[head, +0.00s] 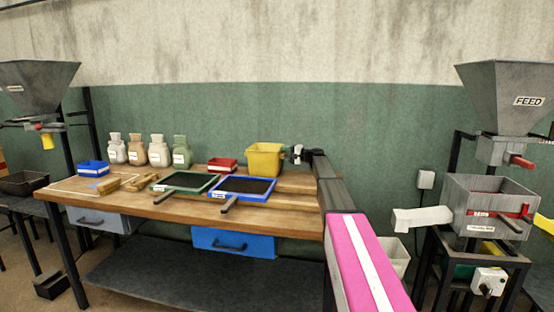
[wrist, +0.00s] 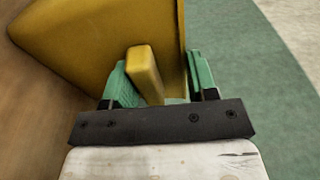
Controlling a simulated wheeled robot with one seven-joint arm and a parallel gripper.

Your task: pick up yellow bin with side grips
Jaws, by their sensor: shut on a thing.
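The yellow bin (head: 265,160) stands at the back right of the wooden workbench in the head view. Its yellow wall (wrist: 100,40) fills the upper left of the wrist view. My gripper (head: 297,154) is at the bin's right side. In the wrist view my gripper (wrist: 162,85) has its two green fingers on either side of the bin's yellow side grip (wrist: 145,72), shut on it. The bin looks upright. I cannot tell whether its base touches the bench. Its far side is hidden.
The workbench (head: 130,208) holds a blue-rimmed tray (head: 242,198), a green-rimmed tray (head: 186,193), a red bin (head: 222,165), a small blue bin (head: 93,168) and several jars (head: 158,152). A green wall (head: 350,130) is close behind. A feed hopper machine (head: 500,200) stands at right.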

